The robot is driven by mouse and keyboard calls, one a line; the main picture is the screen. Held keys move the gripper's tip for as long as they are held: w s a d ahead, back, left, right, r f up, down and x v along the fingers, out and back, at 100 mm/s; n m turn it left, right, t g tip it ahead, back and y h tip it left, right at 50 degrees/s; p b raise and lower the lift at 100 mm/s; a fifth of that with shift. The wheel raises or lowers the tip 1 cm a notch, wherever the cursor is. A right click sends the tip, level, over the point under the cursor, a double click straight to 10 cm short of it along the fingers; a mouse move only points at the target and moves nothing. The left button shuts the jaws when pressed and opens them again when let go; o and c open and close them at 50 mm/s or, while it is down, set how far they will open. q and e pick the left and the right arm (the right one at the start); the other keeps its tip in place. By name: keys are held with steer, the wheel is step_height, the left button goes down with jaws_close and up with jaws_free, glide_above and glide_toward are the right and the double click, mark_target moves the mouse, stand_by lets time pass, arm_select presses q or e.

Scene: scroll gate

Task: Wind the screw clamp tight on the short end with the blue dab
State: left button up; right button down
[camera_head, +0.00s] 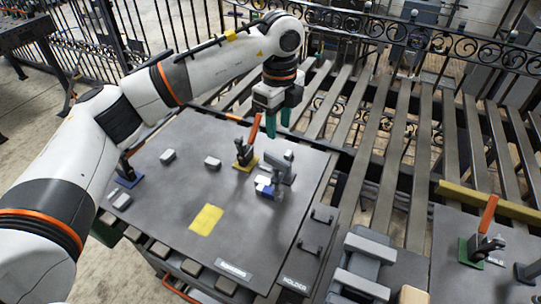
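My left gripper (278,126) hangs from the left arm above the far right part of the grey bench. Its two green fingertips point down with a gap between them, and nothing shows between them. Just below and apart from it stands a grey clamp-like piece (281,168), perhaps the screw clamp; its screw is too small to make out. At its foot is a small light piece with a blue dab (265,188). How the clamp sits on that piece cannot be told. My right gripper is out of view.
An orange-handled toggle clamp (246,150) on a yellow base stands close left of the grey clamp. Small grey blocks (212,162) and a yellow patch (206,219) lie on the bench (165,205). Slatted metal bars (385,150) lie behind. A second orange-handled clamp (484,240) stands right.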

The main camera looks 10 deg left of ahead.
mark_target(277, 157)
arm_select(q)
step_height(277, 157, down, 10)
steer(key=p, duration=0.3)
steer(key=shift+f+p, duration=0.1)
steer(key=shift+p, duration=0.2)
steer(key=shift+f, duration=0.55)
jaws_close()
